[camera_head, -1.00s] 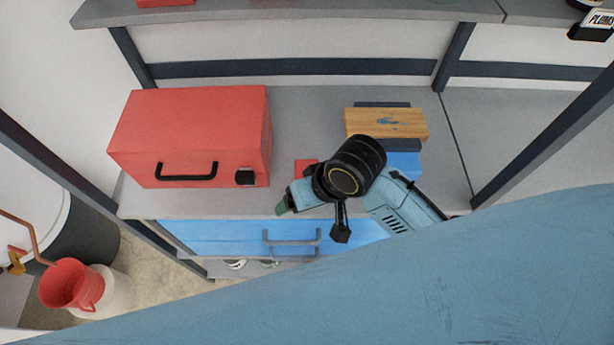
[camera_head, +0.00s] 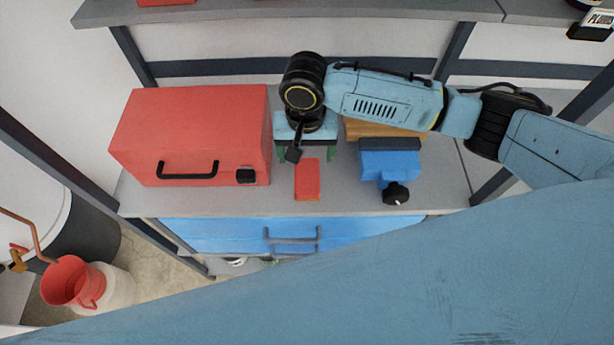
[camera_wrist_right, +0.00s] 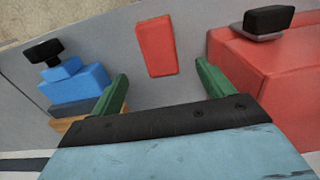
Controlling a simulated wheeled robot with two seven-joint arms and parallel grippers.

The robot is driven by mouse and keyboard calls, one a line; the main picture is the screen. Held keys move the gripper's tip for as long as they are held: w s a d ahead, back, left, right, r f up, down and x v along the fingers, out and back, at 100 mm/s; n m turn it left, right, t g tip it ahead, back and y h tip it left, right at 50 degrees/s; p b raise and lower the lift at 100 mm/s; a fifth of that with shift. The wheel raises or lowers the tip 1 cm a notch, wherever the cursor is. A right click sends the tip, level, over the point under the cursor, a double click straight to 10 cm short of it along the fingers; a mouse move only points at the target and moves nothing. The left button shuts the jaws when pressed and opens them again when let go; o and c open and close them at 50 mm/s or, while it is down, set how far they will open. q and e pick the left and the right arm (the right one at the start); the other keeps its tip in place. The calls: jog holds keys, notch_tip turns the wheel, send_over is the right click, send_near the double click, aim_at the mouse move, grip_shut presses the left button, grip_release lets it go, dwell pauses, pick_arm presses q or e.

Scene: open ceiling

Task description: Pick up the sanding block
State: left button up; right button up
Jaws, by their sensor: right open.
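A small red block (camera_head: 307,180), which I take for the sanding block, lies flat on the grey worktop between a red case and a blue vise. It also shows in the right wrist view (camera_wrist_right: 156,46), just beyond the fingertips. My right gripper (camera_head: 306,157) is open and empty, its two green fingers spread at the far end of the block. In the right wrist view the gripper (camera_wrist_right: 161,76) has the block centred between its fingers but apart from them. My left gripper is not in view.
The red case (camera_head: 190,135) with black handle stands close on the left. The blue vise (camera_head: 390,163) stands on the right, with a wooden piece (camera_head: 358,130) behind it, partly hidden by my arm. Blue drawers (camera_head: 215,235) are below the worktop.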

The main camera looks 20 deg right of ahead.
aim_at(307, 175)
notch_tip(307, 175, down, 10)
jog(key=shift+d+r, duration=0.1)
jog(key=shift+r, duration=0.1)
dwell(0.3)
jog(key=c, duration=1.1)
jog(key=shift+r, duration=5.05)
